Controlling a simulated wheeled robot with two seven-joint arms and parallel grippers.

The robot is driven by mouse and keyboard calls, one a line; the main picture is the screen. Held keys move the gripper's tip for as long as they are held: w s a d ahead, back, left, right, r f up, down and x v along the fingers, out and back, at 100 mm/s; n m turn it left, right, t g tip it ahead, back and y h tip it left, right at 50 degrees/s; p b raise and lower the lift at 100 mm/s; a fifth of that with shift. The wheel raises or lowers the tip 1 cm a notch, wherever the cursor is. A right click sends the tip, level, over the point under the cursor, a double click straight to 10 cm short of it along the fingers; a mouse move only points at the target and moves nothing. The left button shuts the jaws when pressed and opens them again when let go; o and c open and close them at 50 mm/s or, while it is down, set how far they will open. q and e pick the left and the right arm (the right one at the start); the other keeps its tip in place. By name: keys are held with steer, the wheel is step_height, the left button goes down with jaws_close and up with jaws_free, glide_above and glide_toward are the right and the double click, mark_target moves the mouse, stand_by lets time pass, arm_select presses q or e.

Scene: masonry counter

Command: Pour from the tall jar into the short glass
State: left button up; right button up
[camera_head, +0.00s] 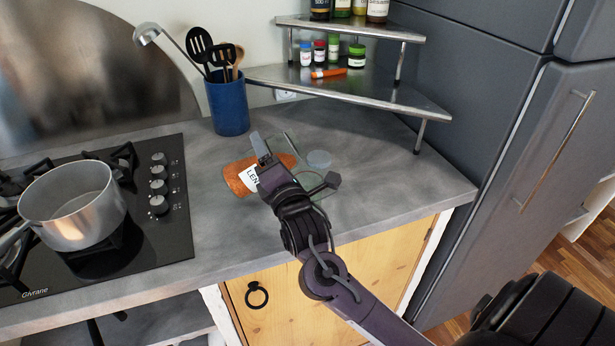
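The tall jar (237,177) is clear, holds orange lentils and has a white label reading "LEN". It is on the grey counter, partly hidden behind my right gripper, and looks tilted or lying; I cannot tell which. My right gripper (294,166) is over the jar, its two fingers spread apart. I cannot tell whether a finger touches the jar. A small clear round shape (319,158) just right of the gripper looks like the short glass, but its outline is faint. My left gripper is not in view.
A blue utensil holder (228,105) stands behind the jar. A metal corner shelf (350,86) with small bottles is at the back right. A pot (73,207) sits on the black hob (165,235) at left. The counter right of the glass is clear, up to the grey fridge (470,80).

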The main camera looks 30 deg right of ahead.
steer(key=shift+r+m+b, duration=0.65)
steer(key=shift+m+b, duration=0.25)
steer(key=shift+m, duration=0.1)
stand_by(0.3)
steer(key=shift+d+f+m+h+b, duration=0.25)
steer(key=shift+f+m+h, duration=0.25)
steer(key=shift+f+m, duration=0.5)
stand_by(4.0)
steer(key=shift+r+m, duration=0.2)
steer(key=shift+m, duration=0.1)
stand_by(1.4)
